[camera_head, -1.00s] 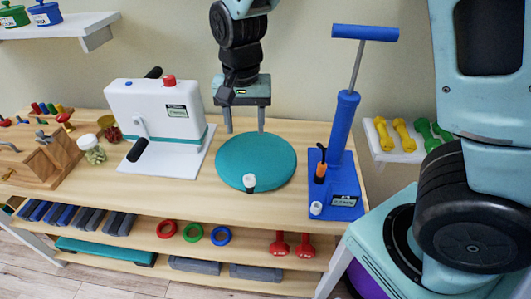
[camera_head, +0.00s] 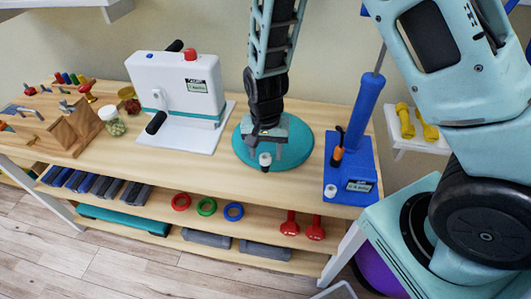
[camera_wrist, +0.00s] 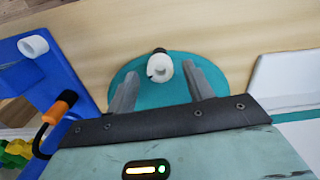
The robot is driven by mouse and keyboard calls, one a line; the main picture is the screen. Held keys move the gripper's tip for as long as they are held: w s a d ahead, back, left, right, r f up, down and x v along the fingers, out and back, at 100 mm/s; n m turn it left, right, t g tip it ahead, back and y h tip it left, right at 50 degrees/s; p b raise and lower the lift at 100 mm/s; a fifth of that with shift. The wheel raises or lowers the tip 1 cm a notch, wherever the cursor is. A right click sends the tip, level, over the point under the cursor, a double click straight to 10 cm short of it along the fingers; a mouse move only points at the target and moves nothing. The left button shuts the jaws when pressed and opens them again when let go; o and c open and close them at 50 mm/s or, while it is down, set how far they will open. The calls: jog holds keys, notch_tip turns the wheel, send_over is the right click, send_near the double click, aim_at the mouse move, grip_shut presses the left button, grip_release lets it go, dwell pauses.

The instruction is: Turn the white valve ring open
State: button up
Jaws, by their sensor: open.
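The white valve ring (camera_head: 265,159) stands at the near edge of the round teal cushion (camera_head: 298,148), on a short black stem. My gripper (camera_head: 268,146) is open and empty above the cushion, pointing down, with a finger on either side of the ring as seen from the wrist. I see a gap between the ring and each finger. The height between fingertips and ring is hard to judge.
A blue pump (camera_head: 361,115) stands close on the right, with an orange-and-black nozzle and a small white cup (camera_wrist: 33,46) on its base. A white crank machine (camera_head: 177,85) is on the left. Bare wooden tabletop (camera_head: 215,165) lies in front of the cushion.

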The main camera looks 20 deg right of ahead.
jog(key=shift+f, duration=0.7)
jog(key=c, duration=1)
jog(key=shift+o, duration=0.2)
jog(key=n, duration=0.4)
jog(key=shift+n, duration=2.5)
